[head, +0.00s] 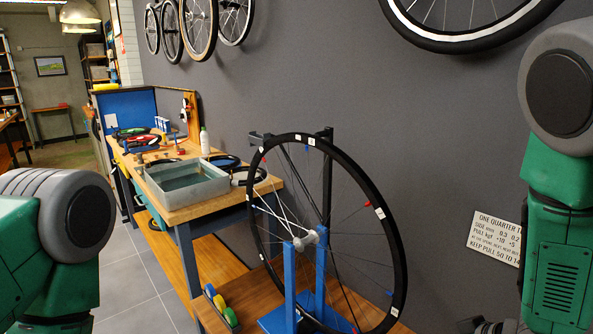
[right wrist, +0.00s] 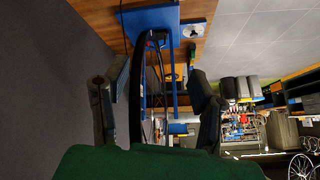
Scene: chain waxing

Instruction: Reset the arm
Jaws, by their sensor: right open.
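A black-rimmed bicycle wheel (head: 397,240) stands upright in a blue truing stand (head: 290,285) on a wooden bench in the head view. White, red and blue marks show on its rim and spokes. My right arm stands at the right edge of the head view, apart from the wheel. In the right wrist view my right gripper (right wrist: 150,90) is open, with its two dark fingers spread and nothing held. The blue stand base (right wrist: 150,20) and the wheel seen edge-on show beyond and between the fingers. My left arm is at the lower left; its gripper is out of view.
A second bench (head: 215,207) bears a grey metal tray (head: 187,192), a white bottle (head: 204,141) and tools. Coloured blocks (head: 221,308) lie near the stand. A sign (head: 495,237) and wheels hang on the grey wall. Tiled floor (head: 130,275) shows at left.

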